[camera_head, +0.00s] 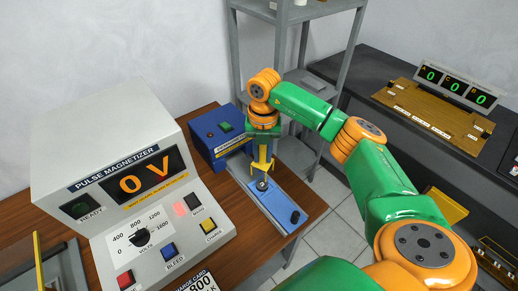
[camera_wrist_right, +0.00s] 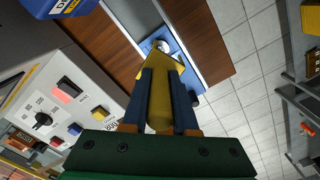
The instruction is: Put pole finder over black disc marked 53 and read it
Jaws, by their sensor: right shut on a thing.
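My right gripper (camera_head: 262,150) points down over the blue-grey plate (camera_head: 272,202) beside the pulse magnetizer. It is shut on a yellow tool, the pole finder (camera_wrist_right: 160,100), held between its two dark blue fingers. The lower end of the finder is at or just above a round dark disc with a pale centre (camera_head: 262,184) on the plate; I cannot tell whether they touch. The finder partly covers this disc (camera_wrist_right: 163,44) in the right wrist view. I cannot read a number on the disc or a reading on the finder. My left gripper is not in view.
The pulse magnetizer (camera_head: 110,125) shows "0 V" and a lit red button. A blue box (camera_head: 205,132) stands behind the plate. A black knob (camera_head: 295,217) sits on the plate's near end. A grey shelf rack (camera_head: 237,60) stands behind; a dark bench (camera_head: 375,65) is at right.

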